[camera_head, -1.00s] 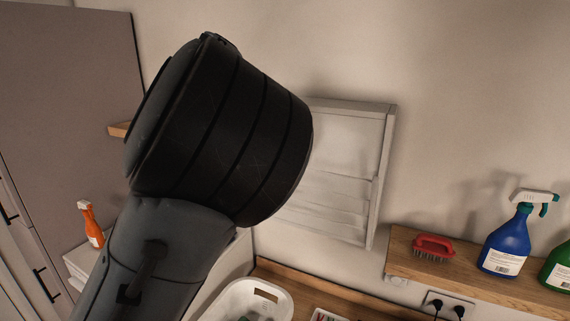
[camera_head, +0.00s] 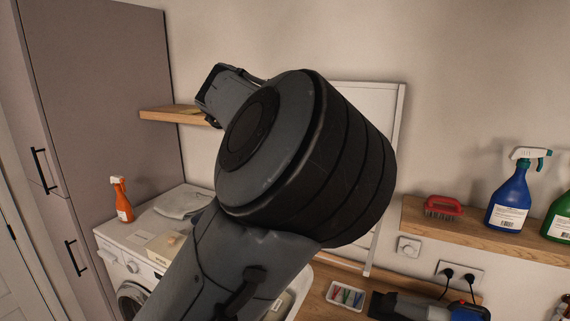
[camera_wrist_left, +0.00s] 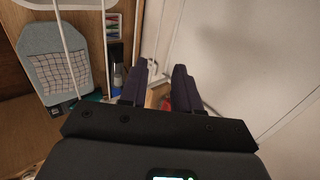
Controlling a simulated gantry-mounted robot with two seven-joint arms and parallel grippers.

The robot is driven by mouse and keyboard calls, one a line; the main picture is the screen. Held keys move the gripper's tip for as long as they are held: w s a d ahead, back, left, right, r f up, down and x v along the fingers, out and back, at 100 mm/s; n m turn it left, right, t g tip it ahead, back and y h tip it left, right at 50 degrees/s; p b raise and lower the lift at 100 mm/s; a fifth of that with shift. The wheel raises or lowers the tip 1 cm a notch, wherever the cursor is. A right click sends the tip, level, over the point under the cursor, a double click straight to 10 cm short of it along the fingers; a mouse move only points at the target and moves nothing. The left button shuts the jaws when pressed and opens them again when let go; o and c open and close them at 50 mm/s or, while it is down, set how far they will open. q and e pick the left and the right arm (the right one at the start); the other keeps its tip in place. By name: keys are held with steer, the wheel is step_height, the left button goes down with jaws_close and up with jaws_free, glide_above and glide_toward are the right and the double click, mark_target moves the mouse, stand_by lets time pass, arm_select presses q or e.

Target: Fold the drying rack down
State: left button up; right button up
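The drying rack (camera_head: 400,110) is a white frame on the back wall. My left arm covers most of it in the head view, leaving its top and right edges visible. In the left wrist view, thin white rods (camera_wrist_left: 105,45) and a pale bar beside the fingers appear to belong to it. My left gripper (camera_wrist_left: 164,72) has its two dark fingers apart, with no object clearly held between them. Whether a finger touches the rack's edge cannot be told. In the head view the left fingertips are hidden behind my arm. My right gripper is in neither view.
A wooden shelf (camera_head: 480,237) at right holds a red brush (camera_head: 443,207) and blue and green spray bottles. A washing machine (camera_head: 120,250) with an orange bottle (camera_head: 121,200) stands at left.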

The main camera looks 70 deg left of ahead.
arm_select(q)
steer(key=v, duration=1.1)
steer(key=shift+b, duration=0.45)
steer(key=shift+f, duration=0.1)
